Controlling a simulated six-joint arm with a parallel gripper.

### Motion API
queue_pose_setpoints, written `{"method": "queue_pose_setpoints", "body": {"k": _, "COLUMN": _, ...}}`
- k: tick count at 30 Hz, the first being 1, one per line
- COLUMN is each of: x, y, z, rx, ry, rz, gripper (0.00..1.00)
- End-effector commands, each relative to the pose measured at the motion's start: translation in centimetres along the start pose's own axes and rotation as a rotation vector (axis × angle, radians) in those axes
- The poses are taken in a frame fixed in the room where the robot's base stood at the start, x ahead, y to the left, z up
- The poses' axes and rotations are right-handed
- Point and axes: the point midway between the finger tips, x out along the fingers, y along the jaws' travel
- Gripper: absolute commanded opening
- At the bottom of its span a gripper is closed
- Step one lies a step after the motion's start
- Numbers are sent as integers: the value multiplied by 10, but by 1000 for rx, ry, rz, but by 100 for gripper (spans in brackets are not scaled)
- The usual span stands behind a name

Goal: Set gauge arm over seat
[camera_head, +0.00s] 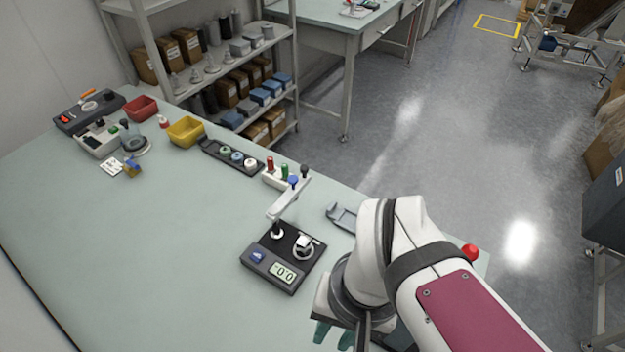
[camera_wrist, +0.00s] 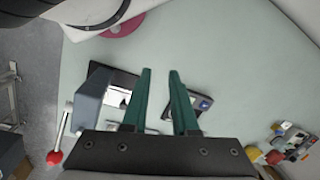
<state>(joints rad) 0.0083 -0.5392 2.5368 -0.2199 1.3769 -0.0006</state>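The gauge (camera_head: 283,262) is a black-based unit on the bench with a lit display and a blue button. Its pale gauge arm (camera_head: 287,200) runs from a post at the base's left back, up and right to a blue knob (camera_head: 293,180), and points away from the seat (camera_head: 303,246). A small white part shows at the seat. In the wrist view, part of the gauge (camera_wrist: 203,103) shows beside the right finger; its arm is hidden. My gripper (camera_wrist: 160,71) is open and empty, with green fingers apart. In the head view its fingers (camera_head: 334,334) are low, right of and in front of the gauge.
A rack with coloured pegs (camera_head: 284,173) stands behind the gauge arm. A black tray with round parts (camera_head: 230,156) lies farther left. A grey holder (camera_head: 343,216) lies right of the gauge. A red-ball lever (camera_wrist: 55,157) shows at the left.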

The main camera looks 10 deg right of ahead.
Motion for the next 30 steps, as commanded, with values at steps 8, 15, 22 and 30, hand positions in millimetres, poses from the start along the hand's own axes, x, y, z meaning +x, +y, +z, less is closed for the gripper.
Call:
{"method": "queue_pose_setpoints", "body": {"k": 8, "x": -53, "y": -108, "z": -227, "rx": -454, "ry": 176, "rz": -21, "gripper": 0}}
{"method": "queue_pose_setpoints", "body": {"k": 15, "x": -21, "y": -163, "z": -377, "rx": -781, "ry": 322, "rz": 16, "gripper": 0}}
{"method": "queue_pose_setpoints", "body": {"k": 22, "x": 2, "y": -170, "z": -398, "rx": -826, "ry": 341, "rz": 23, "gripper": 0}}
{"method": "queue_pose_setpoints", "body": {"k": 30, "x": 58, "y": -176, "z": -415, "rx": -824, "ry": 340, "rz": 23, "gripper": 0}}
